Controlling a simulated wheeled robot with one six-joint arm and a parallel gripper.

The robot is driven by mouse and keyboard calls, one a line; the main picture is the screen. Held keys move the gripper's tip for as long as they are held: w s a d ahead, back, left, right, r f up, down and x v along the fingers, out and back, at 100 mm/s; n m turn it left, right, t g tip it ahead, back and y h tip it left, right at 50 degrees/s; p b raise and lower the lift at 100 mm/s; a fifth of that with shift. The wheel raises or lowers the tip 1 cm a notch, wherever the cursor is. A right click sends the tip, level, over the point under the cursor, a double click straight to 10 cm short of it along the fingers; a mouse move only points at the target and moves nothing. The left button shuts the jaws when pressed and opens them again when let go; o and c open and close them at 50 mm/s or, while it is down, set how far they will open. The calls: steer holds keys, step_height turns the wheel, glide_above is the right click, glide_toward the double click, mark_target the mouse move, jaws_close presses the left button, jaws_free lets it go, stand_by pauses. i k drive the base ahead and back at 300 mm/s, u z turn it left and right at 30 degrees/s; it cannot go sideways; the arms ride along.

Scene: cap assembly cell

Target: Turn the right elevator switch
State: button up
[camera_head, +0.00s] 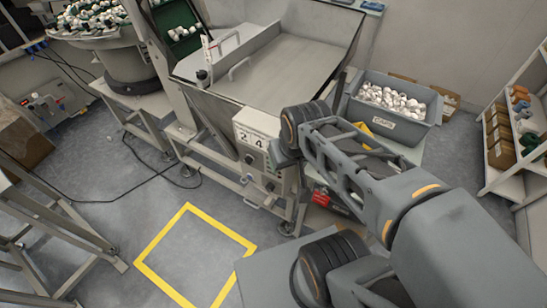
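A light control box (257,148) with number labels is mounted on the front of the large metal hopper machine (255,75). A small dark round control (249,159) shows on the box's face below the labels. I cannot make out which control is the right elevator switch. My arm reaches from the lower right to the right side of the box. My gripper (275,158) is at the box's right edge, mostly hidden by my wrist. I cannot tell whether it touches a switch, and its fingers are too small and covered to read.
A grey bin of white caps (402,104) stands behind my arm. A shelf with boxes and coloured parts (512,130) is at the right. A round feeder bowl (95,30) is at the upper left. The floor inside the yellow square outline (162,238) is clear.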

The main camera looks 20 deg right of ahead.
mark_target(248, 159)
steer(key=u, duration=0.9)
steer(key=k, duration=1.15)
steer(key=u, duration=0.65)
steer(key=i, duration=0.9)
steer(key=u, duration=0.4)
